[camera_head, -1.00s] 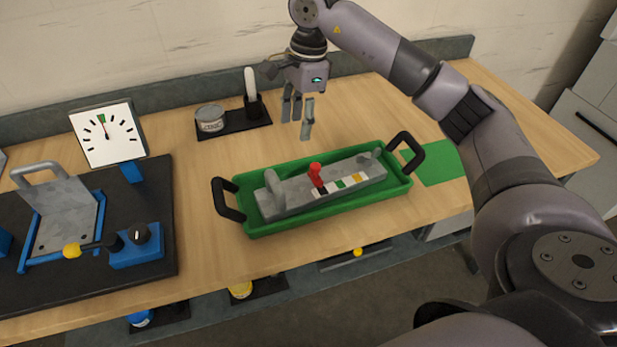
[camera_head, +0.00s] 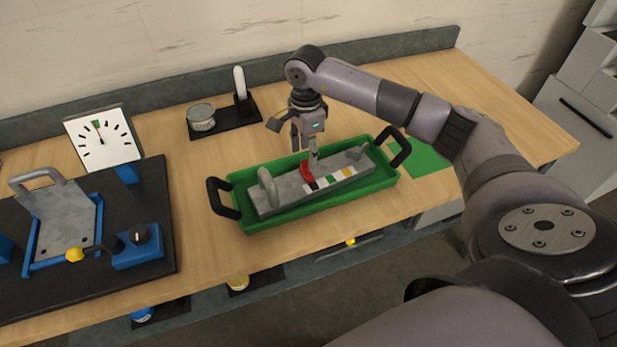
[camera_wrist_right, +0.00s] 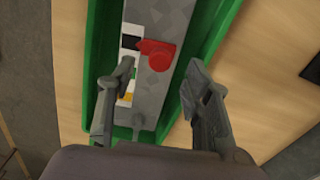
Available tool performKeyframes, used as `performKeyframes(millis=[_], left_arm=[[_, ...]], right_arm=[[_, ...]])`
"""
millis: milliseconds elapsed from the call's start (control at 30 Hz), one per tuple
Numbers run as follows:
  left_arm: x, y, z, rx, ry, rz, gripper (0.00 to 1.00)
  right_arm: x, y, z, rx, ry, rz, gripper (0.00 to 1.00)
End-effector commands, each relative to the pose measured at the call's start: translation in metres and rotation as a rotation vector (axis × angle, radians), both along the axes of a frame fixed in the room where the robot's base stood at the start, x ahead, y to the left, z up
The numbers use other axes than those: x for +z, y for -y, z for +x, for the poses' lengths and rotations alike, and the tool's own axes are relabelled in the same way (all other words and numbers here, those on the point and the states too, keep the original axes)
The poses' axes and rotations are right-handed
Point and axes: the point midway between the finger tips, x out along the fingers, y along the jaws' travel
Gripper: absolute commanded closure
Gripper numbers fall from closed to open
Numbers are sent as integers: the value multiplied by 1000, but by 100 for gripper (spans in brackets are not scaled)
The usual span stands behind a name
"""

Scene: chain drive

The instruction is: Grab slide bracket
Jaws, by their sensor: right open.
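A long grey metal part (camera_head: 280,191), which I take to be the slide bracket, lies in a green tray (camera_head: 240,223). It has an upright grey loop near its left end, a red piece (camera_head: 306,172) near its middle, and a strip of coloured squares. My right gripper (camera_head: 304,152) is open over the middle of the part, close to the red piece. In the right wrist view its fingers (camera_wrist_right: 160,74) are spread on either side of the grey part (camera_wrist_right: 152,98), with the red piece (camera_wrist_right: 157,54) just ahead. Contact cannot be told.
The tray has black handles (camera_head: 222,198) at both ends. A black board (camera_head: 150,215) with a grey plate and gauge (camera_head: 103,141) stands left. A can (camera_head: 201,117) and a white-handled item (camera_head: 240,85) stand behind. Bare wood lies around the tray.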

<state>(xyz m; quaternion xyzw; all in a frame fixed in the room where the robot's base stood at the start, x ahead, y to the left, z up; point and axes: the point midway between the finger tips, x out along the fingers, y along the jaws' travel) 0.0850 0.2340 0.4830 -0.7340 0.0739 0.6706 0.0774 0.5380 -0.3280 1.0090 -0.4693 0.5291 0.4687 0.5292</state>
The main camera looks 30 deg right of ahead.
Motion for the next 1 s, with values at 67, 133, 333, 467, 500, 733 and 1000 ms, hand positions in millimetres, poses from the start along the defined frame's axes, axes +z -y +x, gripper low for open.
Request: performKeyframes(millis=[67, 133, 333, 467, 500, 733, 1000], left_arm=[[13, 0, 0, 0, 0, 0, 58], [21, 0, 0, 0, 0, 0, 58], [27, 0, 0, -1, 0, 0, 58], [26, 0, 0, -1, 1, 0, 58], [26, 0, 0, -1, 1, 0, 58], [26, 0, 1, -1, 1, 0, 58], [26, 0, 1, -1, 2, 0, 58]], right_arm=[[-8, -1, -2, 1, -6, 0, 54], [-18, -2, -2, 1, -8, 1, 54], [-44, -1, -1, 1, -3, 0, 54], [-47, -1, 0, 1, -1, 1, 54], [-47, -1, 0, 1, 0, 1, 54], [-47, -1, 0, 1, -1, 0, 64], [-47, -1, 0, 1, -1, 0, 82]])
